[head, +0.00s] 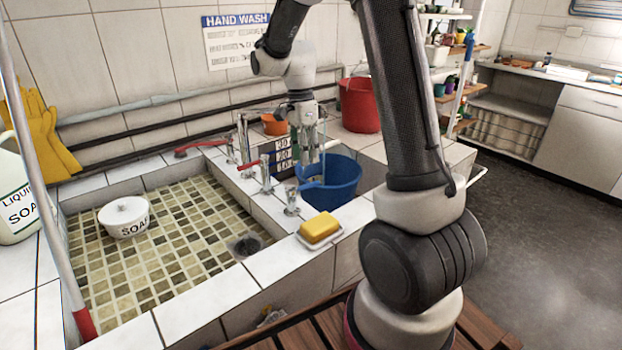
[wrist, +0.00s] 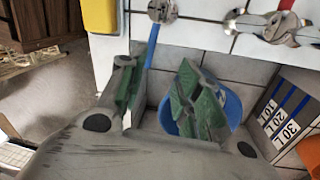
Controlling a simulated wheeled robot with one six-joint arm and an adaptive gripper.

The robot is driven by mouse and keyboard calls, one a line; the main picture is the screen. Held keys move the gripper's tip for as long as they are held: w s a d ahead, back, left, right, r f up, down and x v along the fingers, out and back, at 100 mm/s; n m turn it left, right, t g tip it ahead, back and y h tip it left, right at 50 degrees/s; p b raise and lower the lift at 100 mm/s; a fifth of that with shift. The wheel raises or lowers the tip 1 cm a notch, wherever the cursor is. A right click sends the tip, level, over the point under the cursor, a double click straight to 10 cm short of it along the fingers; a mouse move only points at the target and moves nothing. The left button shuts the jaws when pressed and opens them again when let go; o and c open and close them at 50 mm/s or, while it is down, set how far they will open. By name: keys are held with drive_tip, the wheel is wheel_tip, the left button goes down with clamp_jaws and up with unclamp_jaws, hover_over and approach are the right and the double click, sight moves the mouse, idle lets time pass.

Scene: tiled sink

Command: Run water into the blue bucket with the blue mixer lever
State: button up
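The blue bucket (head: 335,184) stands in the right basin. In the wrist view its blue side (wrist: 235,108) shows behind my right-hand finger. The blue mixer lever (head: 311,184) runs from a chrome mixer (head: 292,203) on the basin divider towards the bucket. In the wrist view the lever (wrist: 152,47) points down from the chrome body (wrist: 162,10) into the gap between my fingers. My gripper (head: 309,158) hangs over the near-left side of the bucket, fingers down. In the wrist view my gripper (wrist: 156,76) is open, with green pads apart. I cannot tell whether either finger touches the lever.
A yellow sponge (head: 320,228) lies on a dish in front. A 10/20/30 L scale board (head: 284,155) stands behind the bucket, with an orange container (head: 274,125) and a red bucket (head: 360,105) beyond.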

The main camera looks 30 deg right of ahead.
sight(303, 187)
drive_tip(key=shift+g, duration=0.3)
drive_tip(key=s+f, duration=0.1)
drive_tip(key=f, duration=0.3)
drive_tip(key=s+f, duration=0.1)
drive_tip(key=f, duration=0.1)
drive_tip(key=shift+s+f, duration=0.25)
drive_tip(key=shift+s, duration=0.05)
clamp_jaws()
